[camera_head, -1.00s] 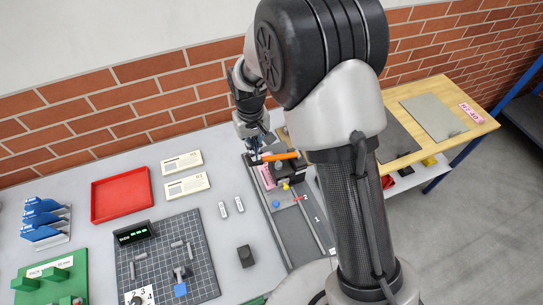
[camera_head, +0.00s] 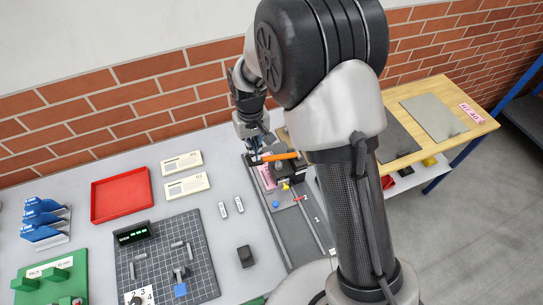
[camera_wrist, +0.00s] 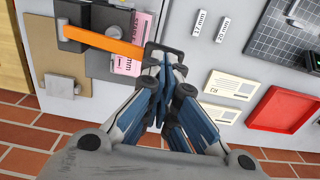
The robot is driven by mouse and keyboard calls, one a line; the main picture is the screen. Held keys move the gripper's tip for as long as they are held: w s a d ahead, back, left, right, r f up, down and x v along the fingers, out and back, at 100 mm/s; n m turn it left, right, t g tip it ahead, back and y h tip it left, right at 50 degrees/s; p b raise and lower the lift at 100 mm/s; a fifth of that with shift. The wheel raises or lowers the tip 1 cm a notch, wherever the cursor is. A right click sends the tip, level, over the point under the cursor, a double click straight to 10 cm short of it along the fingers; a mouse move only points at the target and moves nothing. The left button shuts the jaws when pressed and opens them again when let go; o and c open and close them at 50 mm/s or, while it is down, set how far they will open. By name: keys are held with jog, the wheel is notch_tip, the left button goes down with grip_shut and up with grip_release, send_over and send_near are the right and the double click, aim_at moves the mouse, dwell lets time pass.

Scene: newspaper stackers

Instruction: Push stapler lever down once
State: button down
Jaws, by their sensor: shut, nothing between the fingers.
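The stapler lever is an orange bar (camera_head: 281,156) on a dark stapler body at the back of the bench, right of centre. In the wrist view the orange lever (camera_wrist: 103,42) runs from a black mount to a dark frame-like end piece (camera_wrist: 165,52). My gripper (camera_wrist: 168,68) is shut and empty, with its blue-grey fingertips at that end piece. I cannot tell whether they touch it.
A pink label (camera_wrist: 128,60) lies beside the stapler. A red tray (camera_head: 121,195), paper cards (camera_head: 187,186) and a dark gridded mat (camera_head: 170,260) are to the left. A brick wall (camera_head: 130,95) stands close behind. My arm hides part of the bench's right side.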

jog(key=shift+f, duration=0.15)
jog(key=shift+f+b, duration=1.85)
jog(key=shift+f, duration=0.75)
jog(key=shift+r, duration=0.1)
jog(key=shift+r+p, duration=3.4)
jog(key=shift+r, duration=1.65)
jog(key=shift+f, duration=0.1)
